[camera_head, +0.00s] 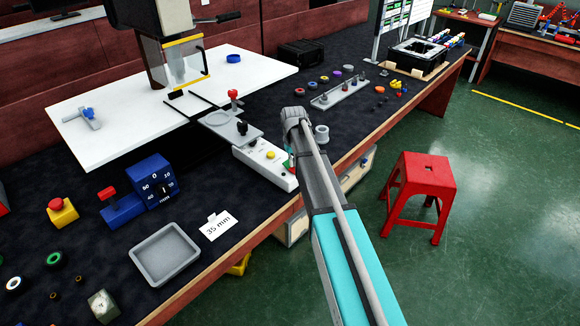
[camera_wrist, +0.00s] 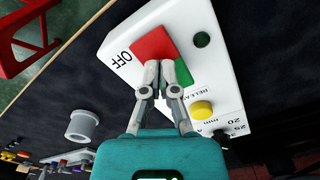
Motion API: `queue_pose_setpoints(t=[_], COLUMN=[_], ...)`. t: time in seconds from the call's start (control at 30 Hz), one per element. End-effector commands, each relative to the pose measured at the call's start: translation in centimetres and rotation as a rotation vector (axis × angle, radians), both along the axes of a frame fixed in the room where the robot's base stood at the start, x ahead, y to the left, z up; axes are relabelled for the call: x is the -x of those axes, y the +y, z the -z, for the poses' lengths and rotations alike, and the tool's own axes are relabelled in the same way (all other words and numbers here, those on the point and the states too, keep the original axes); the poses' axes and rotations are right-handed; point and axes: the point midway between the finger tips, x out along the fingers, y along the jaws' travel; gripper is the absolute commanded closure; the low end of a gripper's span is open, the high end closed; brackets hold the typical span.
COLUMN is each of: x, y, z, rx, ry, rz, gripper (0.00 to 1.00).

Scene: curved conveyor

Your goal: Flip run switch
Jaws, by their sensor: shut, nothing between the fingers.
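The run switch (camera_wrist: 155,45) is a rocker with a red half beside the word OFF and a green half (camera_wrist: 184,70) next to it. It sits on a white control box (camera_wrist: 213,62), which also shows in the head view (camera_head: 250,158). My gripper (camera_wrist: 161,66) is shut and empty, its fingertips over the switch where red meets green. The fingers hide part of both halves. I cannot tell whether the tips touch it.
A yellow button (camera_wrist: 202,109) and a dial (camera_wrist: 220,136) are on the same box. A grey cylinder (camera_head: 322,133) stands close to my arm. A grey tray (camera_head: 137,258) and a blue block with a dial (camera_head: 153,180) are at the left. A red stool (camera_head: 425,175) stands right.

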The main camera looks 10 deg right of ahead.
Motion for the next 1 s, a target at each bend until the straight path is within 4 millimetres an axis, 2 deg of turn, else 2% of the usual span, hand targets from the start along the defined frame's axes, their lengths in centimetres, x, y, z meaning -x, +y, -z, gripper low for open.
queue_pose_setpoints(t=[0.1,1.0], x=[0.0,0.0], y=[0.0,0.0], z=[-1.0,-6.0], rx=[0.000,0.000], ry=[0.000,0.000], rz=[0.000,0.000], gripper=[1.00,1.00])
